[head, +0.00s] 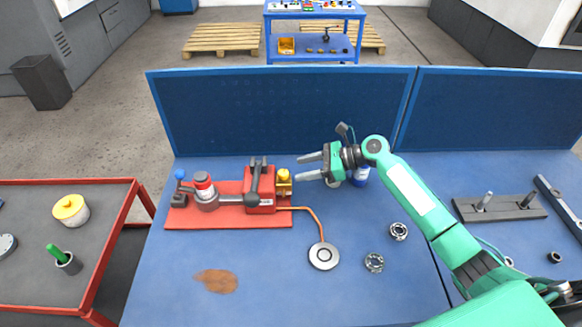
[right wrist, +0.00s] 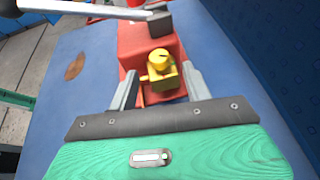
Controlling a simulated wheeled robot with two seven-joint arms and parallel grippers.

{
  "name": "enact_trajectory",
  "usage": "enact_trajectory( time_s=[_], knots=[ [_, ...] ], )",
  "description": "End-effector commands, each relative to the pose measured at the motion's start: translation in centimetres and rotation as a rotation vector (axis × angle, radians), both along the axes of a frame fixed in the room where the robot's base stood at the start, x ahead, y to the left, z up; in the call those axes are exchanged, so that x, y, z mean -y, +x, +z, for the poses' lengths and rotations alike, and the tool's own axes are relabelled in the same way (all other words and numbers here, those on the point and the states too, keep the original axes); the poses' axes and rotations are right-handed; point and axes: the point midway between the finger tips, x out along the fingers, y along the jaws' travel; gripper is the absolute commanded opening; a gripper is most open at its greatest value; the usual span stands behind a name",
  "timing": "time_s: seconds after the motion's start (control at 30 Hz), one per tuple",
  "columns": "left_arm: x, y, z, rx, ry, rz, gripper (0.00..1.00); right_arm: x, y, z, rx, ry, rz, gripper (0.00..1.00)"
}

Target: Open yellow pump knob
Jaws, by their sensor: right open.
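The yellow pump knob (head: 284,175) sits at the right end of the red pump (head: 260,190), on a yellow block. In the right wrist view the yellow knob (right wrist: 159,58) shows between and just beyond the fingertips. My right gripper (head: 310,167) is open just right of the knob, its two fingers pointing at it. In the right wrist view the open fingers of my right gripper (right wrist: 163,88) stand on either side of the yellow block, and nothing is held. I cannot tell whether a finger touches it. My left gripper is not in view.
The pump stands on a red base plate (head: 228,219) on the blue workbench (head: 290,290). A copper tube runs to a round metal disc (head: 324,256). Bearings (head: 374,262) lie to the right. A blue back panel (head: 280,115) rises behind. The bench front is mostly clear.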

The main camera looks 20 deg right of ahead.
Motion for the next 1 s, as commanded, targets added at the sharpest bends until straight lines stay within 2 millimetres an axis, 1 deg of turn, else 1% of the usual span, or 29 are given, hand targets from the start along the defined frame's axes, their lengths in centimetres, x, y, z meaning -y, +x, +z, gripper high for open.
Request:
enact_trajectory(
  time_s=[0.03,0.07,0.17,0.27,0.4,0.5,0.67,0.77,0.8,0.9,1.0],
  knots=[
    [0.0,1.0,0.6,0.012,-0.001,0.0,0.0,-0.9,0.4,-0.1,-0.002,0.002,0.001,0.5],
    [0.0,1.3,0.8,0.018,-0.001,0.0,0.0,-1.4,0.5,-0.3,-0.002,0.001,0.001,0.5],
    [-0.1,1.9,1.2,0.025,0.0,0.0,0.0,-2.6,1.1,-1.0,-0.001,0.001,0.001,0.5],
    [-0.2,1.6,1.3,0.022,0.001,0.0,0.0,-3.4,1.5,-1.5,-0.001,-0.001,0.0,0.5],
    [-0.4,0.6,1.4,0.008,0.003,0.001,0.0,-4.0,1.7,-1.8,0.001,-0.002,0.001,0.5],
    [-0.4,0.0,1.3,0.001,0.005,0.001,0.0,-4.1,1.7,-1.9,0.001,-0.003,0.0,0.5],
    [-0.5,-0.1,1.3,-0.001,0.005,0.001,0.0,-4.1,1.7,-1.9,0.001,-0.003,0.0,0.5],
    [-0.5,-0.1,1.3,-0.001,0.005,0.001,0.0,-4.1,1.7,-1.9,0.0,-0.002,0.0,0.32],
    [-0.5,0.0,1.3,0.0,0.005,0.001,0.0,-4.1,1.7,-1.9,0.0,-0.002,0.0,0.24],
    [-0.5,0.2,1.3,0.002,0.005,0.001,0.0,-4.0,1.7,-1.9,0.0,-0.002,-0.001,0.05],
    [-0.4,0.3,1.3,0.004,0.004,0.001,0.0,-4.0,1.7,-1.9,0.001,-0.003,0.001,0.05]
  ],
)
